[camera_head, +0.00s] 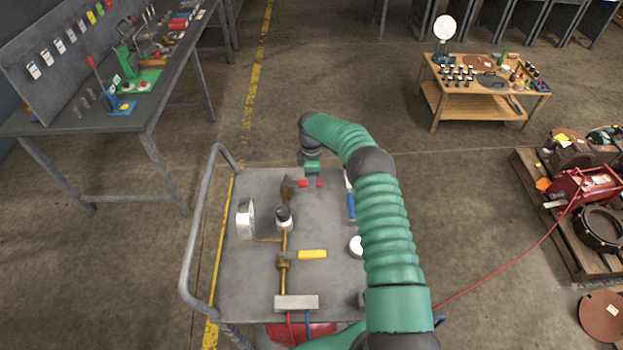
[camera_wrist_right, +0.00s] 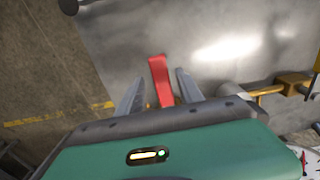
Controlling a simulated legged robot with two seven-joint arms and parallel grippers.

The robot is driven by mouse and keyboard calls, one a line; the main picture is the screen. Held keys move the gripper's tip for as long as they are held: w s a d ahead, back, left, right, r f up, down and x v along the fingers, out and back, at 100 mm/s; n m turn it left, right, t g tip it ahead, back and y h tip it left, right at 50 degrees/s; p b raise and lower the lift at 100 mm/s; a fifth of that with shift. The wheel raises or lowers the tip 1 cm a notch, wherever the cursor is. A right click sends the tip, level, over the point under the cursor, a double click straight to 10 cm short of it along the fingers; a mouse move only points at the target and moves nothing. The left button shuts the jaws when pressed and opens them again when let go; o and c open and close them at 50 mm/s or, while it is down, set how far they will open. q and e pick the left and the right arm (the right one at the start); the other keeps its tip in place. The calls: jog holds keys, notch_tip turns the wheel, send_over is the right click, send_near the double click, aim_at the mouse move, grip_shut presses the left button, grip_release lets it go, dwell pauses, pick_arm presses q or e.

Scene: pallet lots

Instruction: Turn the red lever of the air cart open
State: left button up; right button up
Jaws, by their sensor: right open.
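The air cart (camera_head: 262,195) has a grey top with brass pipework on it. The red lever (camera_head: 304,184) sticks out to the right from a brass valve (camera_head: 286,190) near the far end of the top. My right gripper (camera_head: 313,184) points down at the lever's outer part and hides some of it. In the right wrist view the red lever (camera_wrist_right: 161,80) lies between the two grey fingers of my open right gripper (camera_wrist_right: 157,78), with a gap on each side. My left gripper is not in view.
A yellow lever (camera_head: 312,254), a round gauge (camera_head: 246,218) and a blue-handled tool (camera_head: 351,205) are on the cart. A rail (camera_head: 190,235) runs along its left side. A workbench (camera_head: 110,118) stands left, a wooden table (camera_head: 480,95) and a loaded pallet (camera_head: 550,205) right.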

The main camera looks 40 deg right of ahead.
jog(key=shift+c, duration=0.3)
jog(key=shift+a, duration=0.15)
jog(key=c, duration=0.5)
jog(key=shift+r, duration=0.1)
grip_shut()
jog(key=shift+d, duration=0.2)
